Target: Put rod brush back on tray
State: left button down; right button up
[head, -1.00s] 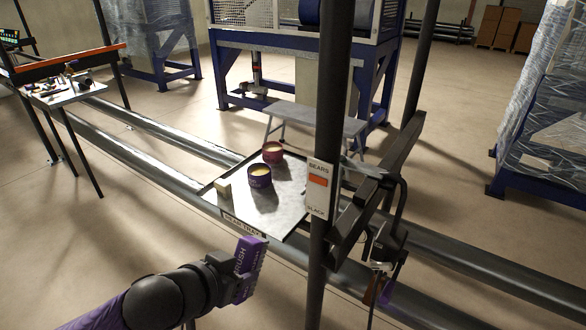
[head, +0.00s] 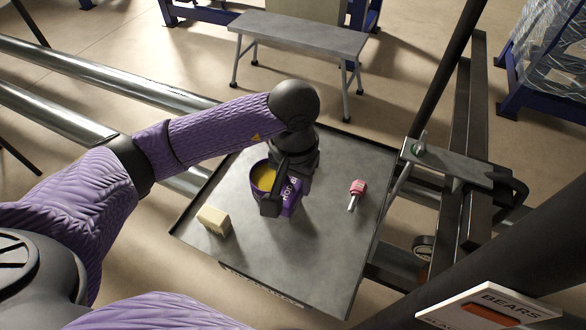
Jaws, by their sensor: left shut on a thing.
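My left gripper (head: 283,192) is over the middle of the tray, pointing down. I cannot tell whether the brush touches the tray surface. The tray (head: 330,255) is a dark grey flat sheet with a thin rim. A purple tin (head: 262,176) with yellow contents stands on it, just left of the gripper and partly hidden by it. My right gripper is not in view.
A pale yellow block (head: 214,220) lies near the tray's left edge. A small red piece with a white end (head: 357,191) lies to the right. A grey bench (head: 300,35) is behind.

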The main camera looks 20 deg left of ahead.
pick_arm(q)
jog(key=f, duration=0.3)
jog(key=f+b, duration=0.1)
jog(key=f, duration=0.5)
jog(key=shift+s+d+f+b, duration=0.15)
jog(key=shift+s+f+b, duration=0.05)
jog(key=shift+s+b, duration=0.1)
jog(key=shift+r, duration=0.1)
jog(key=shift+c, duration=1)
grip_release()
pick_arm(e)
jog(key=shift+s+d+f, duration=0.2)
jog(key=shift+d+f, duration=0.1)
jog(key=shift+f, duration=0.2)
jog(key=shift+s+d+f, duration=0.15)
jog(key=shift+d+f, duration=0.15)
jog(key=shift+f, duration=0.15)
pick_arm(q)
jog(key=shift+w+r, duration=0.1)
jog(key=shift+r, duration=0.15)
notch_tip(320, 180, up, 12)
jog(key=shift+f+p, duration=0.2)
jog(key=shift+p, duration=0.85)
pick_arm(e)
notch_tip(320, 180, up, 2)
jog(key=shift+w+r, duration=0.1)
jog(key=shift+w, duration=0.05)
